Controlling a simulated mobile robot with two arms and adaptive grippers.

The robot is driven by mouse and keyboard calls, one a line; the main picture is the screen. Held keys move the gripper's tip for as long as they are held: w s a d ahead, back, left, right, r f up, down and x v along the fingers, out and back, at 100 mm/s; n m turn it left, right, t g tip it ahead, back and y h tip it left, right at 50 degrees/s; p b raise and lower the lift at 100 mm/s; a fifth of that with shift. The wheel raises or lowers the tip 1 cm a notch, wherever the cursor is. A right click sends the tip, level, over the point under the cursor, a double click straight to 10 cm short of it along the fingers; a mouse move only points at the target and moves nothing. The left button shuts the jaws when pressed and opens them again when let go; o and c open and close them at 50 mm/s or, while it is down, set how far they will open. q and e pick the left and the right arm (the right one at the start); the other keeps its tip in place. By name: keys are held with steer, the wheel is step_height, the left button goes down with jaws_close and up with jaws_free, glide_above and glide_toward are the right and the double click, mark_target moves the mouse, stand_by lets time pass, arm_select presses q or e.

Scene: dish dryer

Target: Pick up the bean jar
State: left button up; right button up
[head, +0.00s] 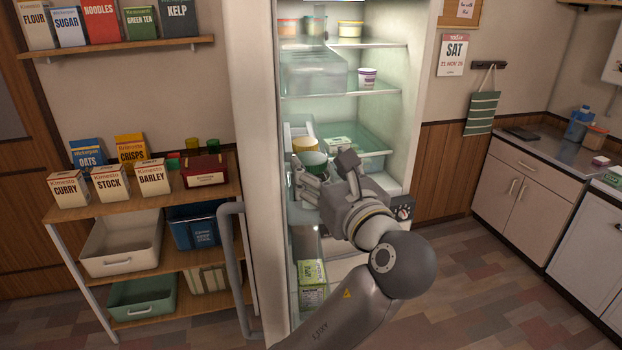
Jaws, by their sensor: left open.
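No label that reads as beans can be made out. A small round container with a green top (314,158) stands inside the open fridge, directly beyond my left gripper (325,174); it may be the bean jar, but I cannot tell. My left gripper is open, its fingers reaching into the fridge at about the middle level. The fingers partly cover the container's lower part, and I cannot tell whether they touch it. A yellowish tub (304,145) sits just behind. My right gripper is not in view.
The fridge has a clear drawer (314,74) above and a purple-white cup (367,77) on a shelf. Green cartons (312,285) stand low down. A wooden rack (90,213) with boxes stands left. The floor at right is clear.

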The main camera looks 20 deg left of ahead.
mark_target(310, 158)
arm_select(q)
steer(key=shift+w+a, duration=0.25)
steer(key=shift+w, duration=0.05)
steer(key=p+x, duration=0.2)
steer(key=x, duration=0.2)
steer(key=shift+w+a+f, duration=0.1)
steer(key=shift+w+a, duration=0.15)
steer(key=shift+w+a+f, duration=0.1)
steer(key=shift+w+a, duration=0.05)
steer(key=shift+w, duration=0.05)
steer(key=shift+c, duration=1.1)
steer(key=c, duration=1.2)
jaws_close()
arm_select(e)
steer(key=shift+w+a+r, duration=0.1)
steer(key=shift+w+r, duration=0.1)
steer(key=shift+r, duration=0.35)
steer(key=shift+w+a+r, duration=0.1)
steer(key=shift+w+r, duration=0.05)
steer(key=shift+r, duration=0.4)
